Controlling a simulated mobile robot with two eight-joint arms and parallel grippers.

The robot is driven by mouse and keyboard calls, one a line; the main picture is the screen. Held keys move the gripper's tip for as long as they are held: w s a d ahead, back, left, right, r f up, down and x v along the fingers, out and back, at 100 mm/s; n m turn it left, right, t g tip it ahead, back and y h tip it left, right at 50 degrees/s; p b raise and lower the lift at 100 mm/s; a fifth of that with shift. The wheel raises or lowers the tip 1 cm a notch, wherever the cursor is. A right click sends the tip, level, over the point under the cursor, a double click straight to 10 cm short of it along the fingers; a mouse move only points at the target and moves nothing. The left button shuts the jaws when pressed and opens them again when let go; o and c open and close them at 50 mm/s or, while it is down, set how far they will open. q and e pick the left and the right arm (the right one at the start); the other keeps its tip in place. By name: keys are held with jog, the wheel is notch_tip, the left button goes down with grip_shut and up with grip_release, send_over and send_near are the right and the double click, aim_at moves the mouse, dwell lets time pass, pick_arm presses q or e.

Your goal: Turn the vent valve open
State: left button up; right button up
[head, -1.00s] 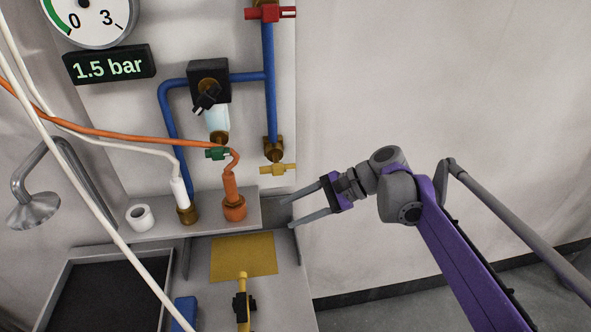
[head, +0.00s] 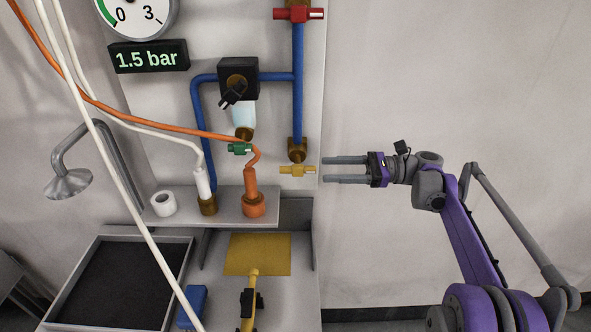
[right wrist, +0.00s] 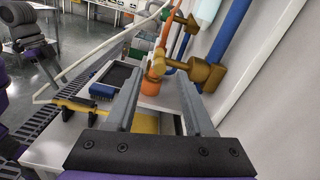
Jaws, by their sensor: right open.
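A small valve with a yellow cross handle (head: 297,170) hangs below a brass fitting (head: 297,149) at the lower end of the blue pipe (head: 297,100). No label shows which valve is the vent valve; this one is nearest my gripper. My right gripper (head: 325,170) is open and empty. Its level fingers point left at the yellow handle, at about its height in the picture, with a small gap. In the right wrist view the brass valve body (right wrist: 207,74) shows ahead, beyond the open fingers (right wrist: 160,80). My left gripper is not in view.
A red valve (head: 298,14) sits higher on the pipe and a green valve (head: 240,149) to the left. A black-lined tray (head: 70,318) is lower left. The wall at right is bare.

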aim_at(296, 167)
jog(key=a, duration=0.9)
jog(key=shift+p, duration=0.35)
grip_shut()
